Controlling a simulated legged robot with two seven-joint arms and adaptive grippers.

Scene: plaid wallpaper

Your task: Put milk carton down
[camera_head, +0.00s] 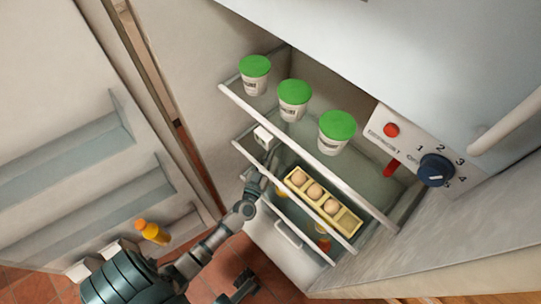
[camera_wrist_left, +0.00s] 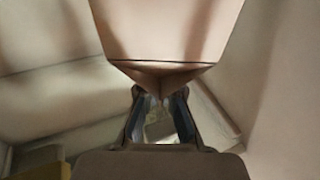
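The white milk carton (camera_head: 263,137) shows as a small pale block at the left end of the middle fridge shelf in the head view. In the left wrist view its pale body (camera_wrist_left: 170,28) fills the top, with its folded end towards me. My left gripper (camera_wrist_left: 161,100) has a finger on each side of that folded end and appears shut on it. In the head view my left arm reaches up into the fridge from below; its fingertips are too small to make out. A dark part at the bottom of the head view may be my right gripper (camera_head: 239,287); its fingers are unclear.
Several tubs with green lids, one at the shelf's middle (camera_head: 294,98), stand on the upper shelf. A yellow egg tray (camera_head: 347,220) lies to the right on the shelf below. An orange bottle (camera_head: 152,232) sits in the open door on the left. Shelf front rails (camera_head: 296,131) cross the opening.

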